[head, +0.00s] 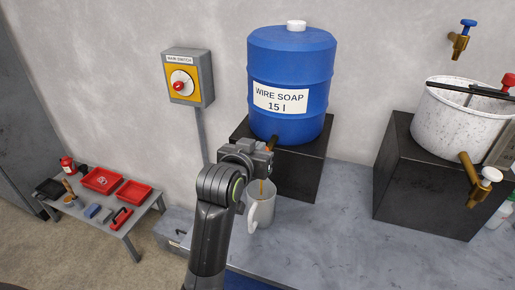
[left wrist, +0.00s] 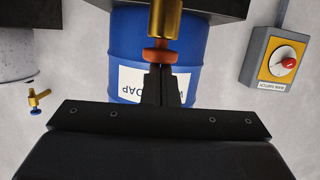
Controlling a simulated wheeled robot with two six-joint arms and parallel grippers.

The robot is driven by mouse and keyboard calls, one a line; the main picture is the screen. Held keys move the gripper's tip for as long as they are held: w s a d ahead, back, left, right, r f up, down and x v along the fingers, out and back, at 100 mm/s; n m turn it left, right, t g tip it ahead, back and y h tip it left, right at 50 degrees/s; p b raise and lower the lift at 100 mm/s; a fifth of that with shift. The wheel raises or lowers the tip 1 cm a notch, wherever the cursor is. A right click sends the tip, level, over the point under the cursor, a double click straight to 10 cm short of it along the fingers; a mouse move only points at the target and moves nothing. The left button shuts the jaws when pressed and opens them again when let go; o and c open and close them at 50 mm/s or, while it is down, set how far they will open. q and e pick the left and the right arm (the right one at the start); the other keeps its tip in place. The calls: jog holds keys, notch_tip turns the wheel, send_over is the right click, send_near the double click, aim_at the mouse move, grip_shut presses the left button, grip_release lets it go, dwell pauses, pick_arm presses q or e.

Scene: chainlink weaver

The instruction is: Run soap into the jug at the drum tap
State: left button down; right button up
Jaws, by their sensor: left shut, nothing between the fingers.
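The blue drum (head: 290,65), labelled "WIRE SOAP 15 l", stands on a black block. Its brass tap (left wrist: 165,20) with an orange-red handle (left wrist: 160,56) shows in the left wrist view; my gripper mostly hides the tap in the head view. My left gripper (head: 268,148) is shut and empty, its fingertips (left wrist: 161,70) at the handle; I cannot tell if they touch. The light grey jug (head: 261,211) stands upright on the bench below the tap. A thin amber streak (head: 262,187) shows at its mouth, apparently running soap. The soap level is unclear. My right gripper is out of view.
A yellow and grey main switch (head: 181,84) with a red knob is on the wall at left. A low table (head: 127,225) holds red trays. At right, a white pot (head: 458,125) with a brass tap stands on a black block (head: 420,185). The bench (head: 335,230) between is clear.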

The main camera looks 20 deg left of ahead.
pick_arm(q)
jog(key=shift+f, duration=0.3)
dwell(0.5)
